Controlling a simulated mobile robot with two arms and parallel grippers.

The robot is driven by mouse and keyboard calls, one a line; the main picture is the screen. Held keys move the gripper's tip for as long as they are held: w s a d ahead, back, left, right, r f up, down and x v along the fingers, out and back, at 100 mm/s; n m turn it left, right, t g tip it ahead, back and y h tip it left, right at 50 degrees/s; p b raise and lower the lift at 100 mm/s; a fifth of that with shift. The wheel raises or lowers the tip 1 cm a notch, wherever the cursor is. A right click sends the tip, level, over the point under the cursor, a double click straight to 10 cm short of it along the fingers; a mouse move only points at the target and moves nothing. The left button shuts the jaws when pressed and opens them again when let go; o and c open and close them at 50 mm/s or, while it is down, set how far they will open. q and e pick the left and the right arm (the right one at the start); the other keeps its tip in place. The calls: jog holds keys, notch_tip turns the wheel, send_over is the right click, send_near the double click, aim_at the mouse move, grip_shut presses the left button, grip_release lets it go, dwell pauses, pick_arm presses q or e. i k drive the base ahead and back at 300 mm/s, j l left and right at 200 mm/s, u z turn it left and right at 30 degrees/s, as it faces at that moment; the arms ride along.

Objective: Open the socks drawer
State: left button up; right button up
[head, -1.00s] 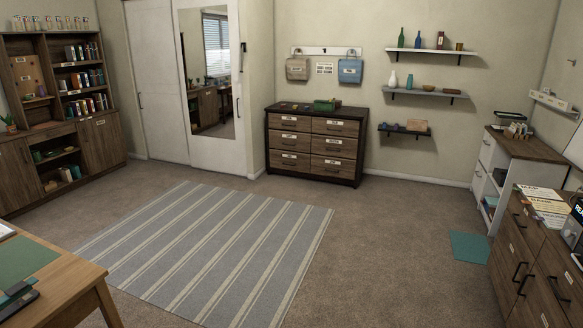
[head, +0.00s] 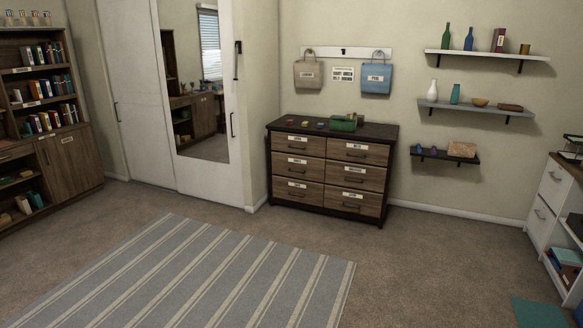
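A dresser (head: 328,174) with a dark frame and brown drawer fronts stands against the back wall, right of the mirrored closet. It has two columns of three drawers, each with a white label and a dark handle. All its drawers look shut. The labels are too small to read surely, so I cannot tell which one is the socks drawer. Neither of my grippers is in view.
A striped rug (head: 215,275) lies on the carpet ahead. Open carpet reaches to the dresser's front. A green box (head: 344,123) sits on the dresser top. A bookcase (head: 50,130) stands at left, a white cabinet (head: 552,195) at right. Wall shelves (head: 475,108) hang right of the dresser.

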aim_at(312, 145)
jog(key=i, duration=2.5)
